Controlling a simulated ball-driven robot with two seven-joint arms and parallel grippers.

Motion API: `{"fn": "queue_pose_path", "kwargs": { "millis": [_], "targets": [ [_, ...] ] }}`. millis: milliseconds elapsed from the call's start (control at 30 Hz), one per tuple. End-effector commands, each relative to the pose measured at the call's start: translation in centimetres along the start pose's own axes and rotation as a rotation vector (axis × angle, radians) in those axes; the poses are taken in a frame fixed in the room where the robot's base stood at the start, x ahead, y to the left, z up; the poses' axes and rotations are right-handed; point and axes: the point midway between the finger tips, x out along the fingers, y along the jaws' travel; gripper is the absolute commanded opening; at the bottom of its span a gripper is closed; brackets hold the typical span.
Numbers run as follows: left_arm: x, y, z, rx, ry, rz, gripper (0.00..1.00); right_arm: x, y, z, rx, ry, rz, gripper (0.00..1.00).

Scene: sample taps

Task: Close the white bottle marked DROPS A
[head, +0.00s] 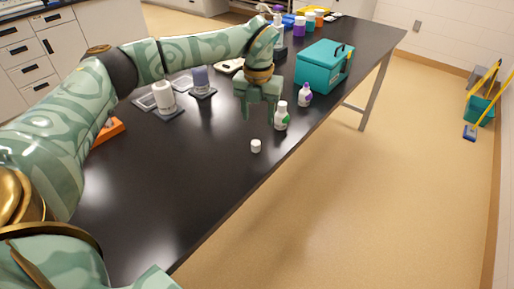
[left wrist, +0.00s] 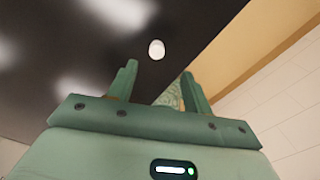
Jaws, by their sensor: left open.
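A small white cap (head: 255,146) sits on the black table, near its right edge. It also shows in the left wrist view (left wrist: 156,49), just beyond the fingertips. A white bottle with green on its label (head: 281,118) stands upright behind and to the right of the cap. A second white bottle, with purple on it (head: 305,96), stands farther back. The lettering is too small to read, so I cannot tell which is DROPS A. My left gripper (head: 259,111) is open and empty, pointing down beside the green-labelled bottle; it also shows in the left wrist view (left wrist: 160,70). My right gripper is not in view.
A teal box (head: 323,70) stands behind the bottles. White (head: 163,96) and grey-blue (head: 201,79) containers stand on dark pads left of my gripper. An orange item (head: 108,130) lies partly behind my arm. The table (head: 210,165) is clear around the cap.

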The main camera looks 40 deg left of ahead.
Motion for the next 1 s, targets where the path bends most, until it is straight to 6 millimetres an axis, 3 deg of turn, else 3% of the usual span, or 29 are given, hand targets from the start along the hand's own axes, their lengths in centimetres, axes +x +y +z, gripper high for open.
{"fn": "queue_pose_path", "kwargs": {
  "millis": [33,200,667,1000],
  "targets": [
    [1.5,0.0,0.0,0.000,0.004,0.001,0.50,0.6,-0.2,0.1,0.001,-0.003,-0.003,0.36],
    [3.7,0.0,0.0,0.000,0.001,0.001,0.50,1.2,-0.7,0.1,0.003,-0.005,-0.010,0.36],
    [4.3,0.0,0.0,0.000,-0.001,0.000,0.50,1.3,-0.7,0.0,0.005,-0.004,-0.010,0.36],
    [8.8,0.4,-0.6,0.000,0.003,0.001,0.50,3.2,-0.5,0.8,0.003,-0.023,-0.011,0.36]
  ]
}}
